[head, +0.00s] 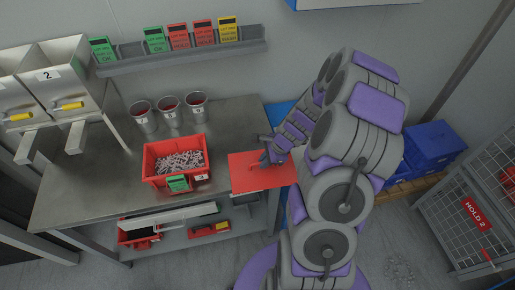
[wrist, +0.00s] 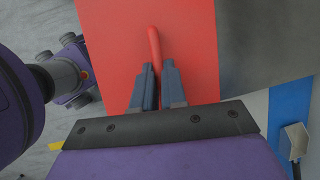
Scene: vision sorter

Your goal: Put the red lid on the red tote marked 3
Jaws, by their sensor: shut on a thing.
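The red lid (head: 250,176) is a flat red panel at the right end of the steel table in the head view. In the wrist view the lid (wrist: 110,40) fills the upper middle, with a red handle (wrist: 154,50) standing on it. My gripper (wrist: 154,75) is shut on that handle; in the head view my gripper (head: 270,158) is over the lid. The red tote marked 3 (head: 199,146) stands on the table just left of the lid. It is open on top and full of small grey parts, with a green card on its front.
Several metal cups (head: 170,112) stand behind the tote. A wall rack (head: 190,50) holds green, red and yellow cards. Steel bins (head: 60,75) with yellow handles stand at the left. Red boxes lie on the lower shelf. Blue crates (head: 430,145) and a wire cage are at the right.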

